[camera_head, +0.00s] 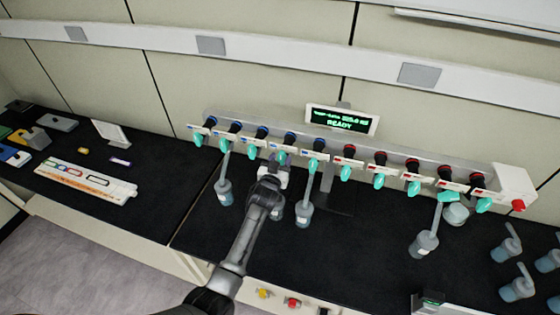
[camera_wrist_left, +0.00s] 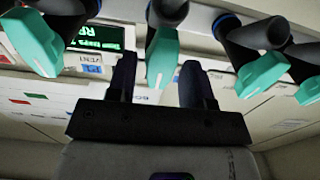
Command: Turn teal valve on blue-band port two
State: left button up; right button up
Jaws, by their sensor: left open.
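A row of ports with teal valves runs along the grey manifold (camera_head: 325,150); the left group has blue bands, the right group red. My left gripper (camera_head: 272,170) is open and empty, just below and in front of a teal valve (camera_head: 281,157), fourth from the left. In the left wrist view, my open fingers (camera_wrist_left: 158,68) point at a teal valve (camera_wrist_left: 162,58), which shows between and beyond the fingertips. I cannot tell whether they touch it. Neighbouring teal valves (camera_wrist_left: 38,45) and (camera_wrist_left: 262,74) show on either side. The port numbers are too small to read. My right gripper is out of view.
A display (camera_head: 341,121) reading READY stands above the manifold. Loose flasks (camera_head: 516,290) stand at the right.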

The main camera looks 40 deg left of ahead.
pick_arm(q)
grip_shut()
dwell(0.3)
jog(key=shift+m+b, duration=0.35)
jog(key=shift+m, duration=0.85)
jog(key=m, duration=0.4)
jog(key=shift+d+m+b, duration=0.1)
jog(key=shift+m+b, duration=0.2)
jog(key=shift+b, duration=0.1)
jog(key=m, duration=0.3)
jog(key=shift+m, duration=0.3)
jog(key=shift+m+b, duration=0.3)
jog(key=shift+m, duration=0.5)
